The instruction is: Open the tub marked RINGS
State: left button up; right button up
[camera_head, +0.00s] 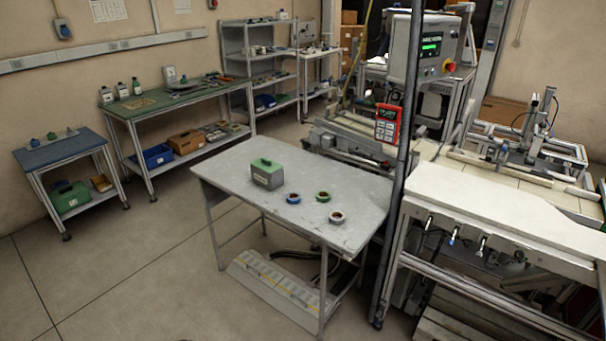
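The lid looks shut. A pale label is on its front, too small to read, so I cannot tell whether it says RINGS. Neither of my grippers shows in the head view.
A dark upright post (402,180) stands at the table's right edge, beside a machine with a control panel (431,48). A workbench (180,97) and a small blue-topped table (60,152) stand at the left. The floor in front (130,270) is clear.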

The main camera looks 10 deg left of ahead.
aim_at(273, 181)
jog(key=i+j+z, duration=0.45)
jog(key=j, duration=0.15)
jog(key=i+j+z, duration=0.2)
jog(key=j+z, duration=0.2)
jog(key=j, duration=0.25)
